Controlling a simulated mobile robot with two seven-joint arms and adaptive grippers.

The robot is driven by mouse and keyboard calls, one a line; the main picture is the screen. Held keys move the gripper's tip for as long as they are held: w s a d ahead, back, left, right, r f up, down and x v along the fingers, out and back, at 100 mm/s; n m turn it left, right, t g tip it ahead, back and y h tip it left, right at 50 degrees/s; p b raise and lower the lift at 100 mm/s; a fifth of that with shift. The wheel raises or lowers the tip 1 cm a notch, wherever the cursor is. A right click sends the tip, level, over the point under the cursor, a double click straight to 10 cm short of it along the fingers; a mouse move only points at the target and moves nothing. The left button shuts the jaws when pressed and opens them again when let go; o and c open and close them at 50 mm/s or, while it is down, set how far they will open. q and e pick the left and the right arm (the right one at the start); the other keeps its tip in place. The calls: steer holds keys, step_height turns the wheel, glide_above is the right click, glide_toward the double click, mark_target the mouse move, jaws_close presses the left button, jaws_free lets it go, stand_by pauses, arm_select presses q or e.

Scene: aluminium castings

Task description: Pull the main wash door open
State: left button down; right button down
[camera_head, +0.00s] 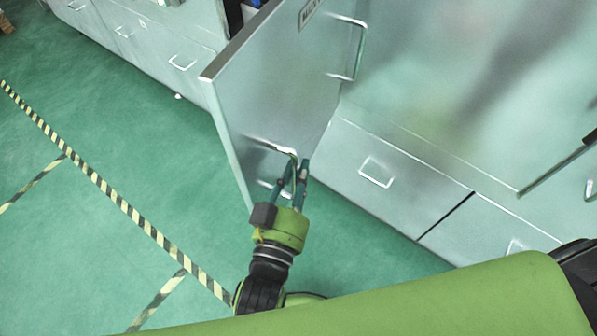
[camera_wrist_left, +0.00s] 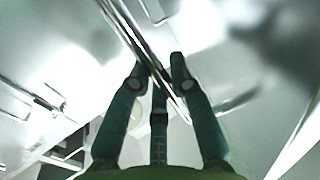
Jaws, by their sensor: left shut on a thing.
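The main wash door (camera_head: 262,90) is a grey metal panel with a partly visible label near its top. It stands out at an angle from the cabinet front, its thick free edge toward the left. A low bar handle (camera_head: 262,146) is on the door's face. My left gripper (camera_head: 298,168) is at this handle, its fingers shut on the bar. In the left wrist view the shiny bar (camera_wrist_left: 138,42) runs diagonally between the fingers (camera_wrist_left: 160,62). My right gripper does not show.
A second, larger bar handle (camera_head: 358,52) is higher up. Drawers with handles (camera_head: 376,172) run along the right below a sloping metal surface (camera_head: 450,90). More drawers (camera_head: 130,35) are at upper left. The green floor (camera_head: 120,140) with striped tape is clear at left.

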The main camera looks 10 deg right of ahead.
arm_select(q)
steer(key=c, duration=1.1)
jaws_free()
steer(key=shift+r, duration=0.1)
steer(key=v, duration=1.2)
steer(key=shift+d, duration=0.1)
